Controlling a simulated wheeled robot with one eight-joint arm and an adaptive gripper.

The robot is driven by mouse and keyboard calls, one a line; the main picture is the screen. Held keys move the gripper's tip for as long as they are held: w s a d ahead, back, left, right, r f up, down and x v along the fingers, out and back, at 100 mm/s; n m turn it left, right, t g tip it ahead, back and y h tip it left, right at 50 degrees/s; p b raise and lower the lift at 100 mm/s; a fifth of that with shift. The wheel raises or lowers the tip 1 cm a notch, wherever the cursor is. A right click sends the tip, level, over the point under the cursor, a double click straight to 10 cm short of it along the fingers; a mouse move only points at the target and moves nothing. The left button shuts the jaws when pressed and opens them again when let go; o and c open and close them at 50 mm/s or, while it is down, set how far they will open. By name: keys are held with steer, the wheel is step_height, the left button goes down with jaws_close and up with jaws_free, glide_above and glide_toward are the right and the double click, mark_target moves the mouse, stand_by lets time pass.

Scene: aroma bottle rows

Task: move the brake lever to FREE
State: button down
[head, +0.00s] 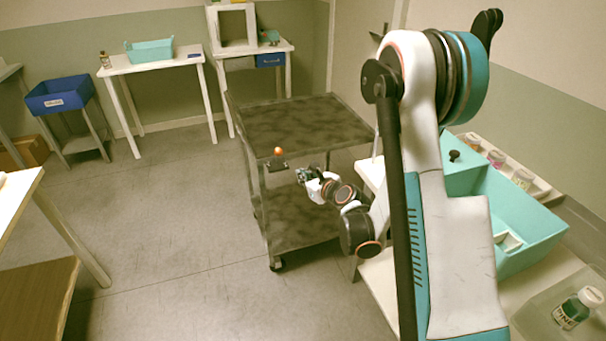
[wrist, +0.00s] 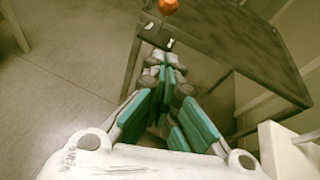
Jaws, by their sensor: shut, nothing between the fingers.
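The brake lever has an orange knob (head: 278,151) and stands at the near edge of a dark two-shelf cart (head: 310,121). A dark plate (head: 278,164) sits under the knob. The knob also shows at the top of the wrist view (wrist: 168,6), above the plate with small pale marks (wrist: 152,38). The marks are too small to read. My gripper (head: 302,175) is in front of the cart, just below and right of the plate. In the wrist view its fingers (wrist: 168,62) are shut and empty, their tips close below the plate. I cannot tell whether they touch it.
A teal bin (head: 510,220) stands on the pale table at right, with a jar (head: 577,308) nearer. A blue bin (head: 58,94) and a white table with a teal tray (head: 150,52) stand at back left. The floor left of the cart is clear.

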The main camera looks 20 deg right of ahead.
steer(key=w+a+f+b, duration=0.1)
steer(key=w+a+b, duration=0.1)
steer(key=w, duration=0.8)
steer(key=shift+w+a+b, duration=0.2)
steer(key=shift+w+b, duration=0.05)
steer(key=shift+b, duration=0.4)
steer(key=shift+d+r, duration=0.1)
